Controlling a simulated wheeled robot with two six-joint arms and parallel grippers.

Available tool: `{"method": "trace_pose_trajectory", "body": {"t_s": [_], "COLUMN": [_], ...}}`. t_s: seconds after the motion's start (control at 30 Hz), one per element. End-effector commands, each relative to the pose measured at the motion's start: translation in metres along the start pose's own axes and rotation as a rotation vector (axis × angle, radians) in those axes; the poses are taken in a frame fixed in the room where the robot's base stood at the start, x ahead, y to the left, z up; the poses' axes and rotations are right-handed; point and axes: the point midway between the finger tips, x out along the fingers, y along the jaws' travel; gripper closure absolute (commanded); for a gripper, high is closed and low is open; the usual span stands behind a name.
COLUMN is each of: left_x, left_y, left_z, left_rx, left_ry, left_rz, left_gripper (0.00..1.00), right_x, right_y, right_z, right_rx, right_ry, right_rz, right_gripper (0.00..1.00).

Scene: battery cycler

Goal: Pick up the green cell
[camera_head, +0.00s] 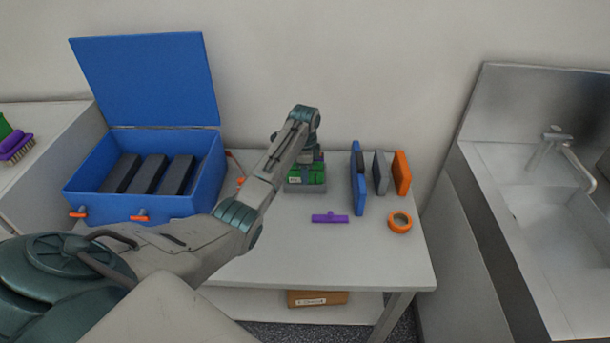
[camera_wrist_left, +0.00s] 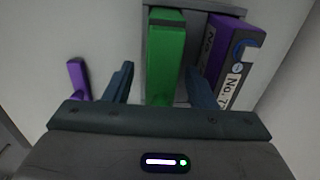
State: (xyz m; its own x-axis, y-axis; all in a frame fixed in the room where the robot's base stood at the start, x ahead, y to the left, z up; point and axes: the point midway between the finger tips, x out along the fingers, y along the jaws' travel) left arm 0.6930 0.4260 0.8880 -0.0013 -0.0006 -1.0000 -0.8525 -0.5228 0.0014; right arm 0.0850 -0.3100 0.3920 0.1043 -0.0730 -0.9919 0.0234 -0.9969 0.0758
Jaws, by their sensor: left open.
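The green cell (camera_wrist_left: 165,52) stands in a grey holder (camera_wrist_left: 206,6) in the left wrist view. My left gripper (camera_wrist_left: 159,70) is open, with one finger on each side of the green cell. No firm contact shows between the fingers and the cell. In the head view the gripper points down over the holder (camera_head: 305,189), and green (camera_head: 313,177) shows below it. The gripper partly covers the holder there. A purple cell (camera_wrist_left: 228,62) with a white label is in the holder, close to the right finger. My right gripper is not in view.
A blue case (camera_head: 150,205) with dark blocks stands open at left. Blue (camera_head: 358,180), grey (camera_head: 381,172) and orange (camera_head: 402,172) upright pieces, an orange ring (camera_head: 400,221) and a purple piece (camera_head: 330,218) are on the table. The front right of the table is clear.

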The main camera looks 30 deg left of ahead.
Motion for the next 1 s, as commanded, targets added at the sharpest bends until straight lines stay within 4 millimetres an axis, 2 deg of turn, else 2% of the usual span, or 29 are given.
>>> {"method": "trace_pose_trajectory", "body": {"t_s": [0.2, 0.4, 0.47, 0.87, 1.0], "left_x": [0.001, 0.0, 0.0, -0.003, -0.01], "left_y": [0.0, 0.0, 0.0, -0.001, -0.002], "left_z": [0.0, 0.0, 0.0, 0.0, 0.0], "left_rx": [0.0, 0.0, 0.0, 0.0, 0.0], "left_ry": [0.0, 0.0, 0.0, 0.001, 0.002], "left_rz": [-0.001, -0.001, -0.001, -0.004, -0.006], "left_gripper": [0.51, 0.9, 1.0, 1.0, 1.0], "right_x": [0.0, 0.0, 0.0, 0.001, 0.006], "right_y": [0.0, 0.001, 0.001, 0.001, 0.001], "right_z": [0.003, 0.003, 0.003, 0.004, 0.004], "right_rx": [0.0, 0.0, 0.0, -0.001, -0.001], "right_ry": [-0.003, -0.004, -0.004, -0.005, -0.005], "right_rz": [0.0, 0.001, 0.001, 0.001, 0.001], "right_gripper": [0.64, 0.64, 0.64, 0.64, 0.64]}}
